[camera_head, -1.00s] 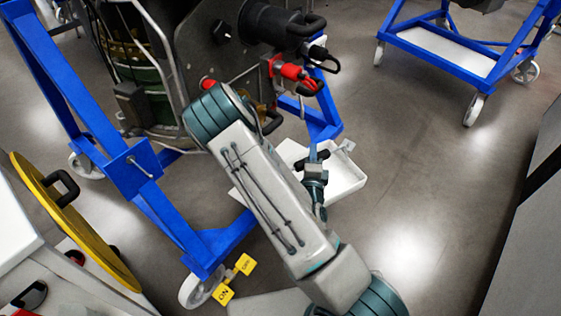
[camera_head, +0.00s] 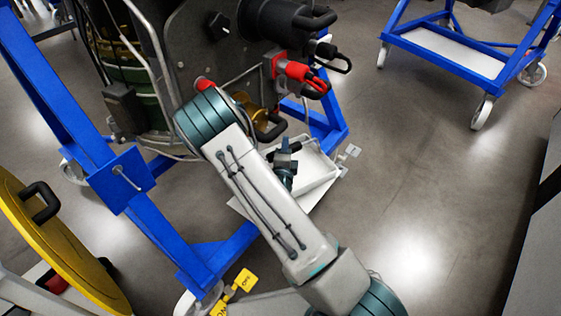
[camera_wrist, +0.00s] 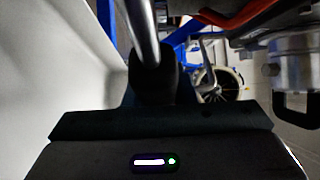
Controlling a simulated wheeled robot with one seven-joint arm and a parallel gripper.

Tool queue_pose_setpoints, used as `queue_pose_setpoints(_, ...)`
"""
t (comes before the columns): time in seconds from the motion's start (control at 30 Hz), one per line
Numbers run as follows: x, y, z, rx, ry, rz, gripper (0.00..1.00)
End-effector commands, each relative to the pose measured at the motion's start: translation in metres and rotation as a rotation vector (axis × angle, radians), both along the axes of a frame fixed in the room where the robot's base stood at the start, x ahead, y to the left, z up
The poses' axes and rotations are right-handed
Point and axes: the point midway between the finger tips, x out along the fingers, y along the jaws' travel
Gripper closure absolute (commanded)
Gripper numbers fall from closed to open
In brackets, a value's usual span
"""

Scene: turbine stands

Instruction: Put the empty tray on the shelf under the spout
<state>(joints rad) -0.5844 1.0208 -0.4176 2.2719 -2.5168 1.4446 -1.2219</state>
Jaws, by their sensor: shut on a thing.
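The white tray (camera_head: 322,172) is low down beside the blue turbine stand (camera_head: 325,125), right of my forearm, and looks empty where it shows. My gripper (camera_head: 286,168) is at the tray, partly hidden by my arm. In the wrist view my gripper (camera_wrist: 152,85) is shut on a metal bar that appears to be the tray's handle (camera_wrist: 143,32). The tray's white wall (camera_wrist: 60,60) fills the left of that view. A white flat edge, perhaps the shelf (camera_head: 238,206), shows left of my forearm. Red valve fittings (camera_head: 298,74) hang above; I cannot tell which part is the spout.
A second blue cart (camera_head: 455,58) stands at the back right. A yellow disc with a black handle (camera_head: 70,245) is at the lower left. A grey cabinet edge (camera_head: 535,235) is at the right. The floor between is clear.

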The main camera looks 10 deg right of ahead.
Motion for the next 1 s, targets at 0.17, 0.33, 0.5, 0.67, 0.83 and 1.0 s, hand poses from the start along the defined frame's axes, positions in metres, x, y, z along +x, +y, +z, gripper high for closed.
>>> queue_pose_setpoints(0.17, 0.013, 0.011, -0.01, -0.001, -0.003, 0.0, 1.0)
queue_pose_setpoints(0.33, 0.014, 0.013, -0.021, -0.002, 0.0, 0.0, 1.0)
queue_pose_setpoints(0.5, 0.014, 0.012, -0.046, -0.001, -0.001, 0.0, 1.0)
queue_pose_setpoints(0.67, 0.014, 0.013, -0.051, -0.001, -0.002, 0.002, 1.0)
queue_pose_setpoints(0.83, 0.014, 0.013, -0.05, -0.001, -0.002, 0.002, 1.0)
queue_pose_setpoints(1.0, 0.014, 0.013, -0.054, -0.002, 0.001, 0.002, 0.71)
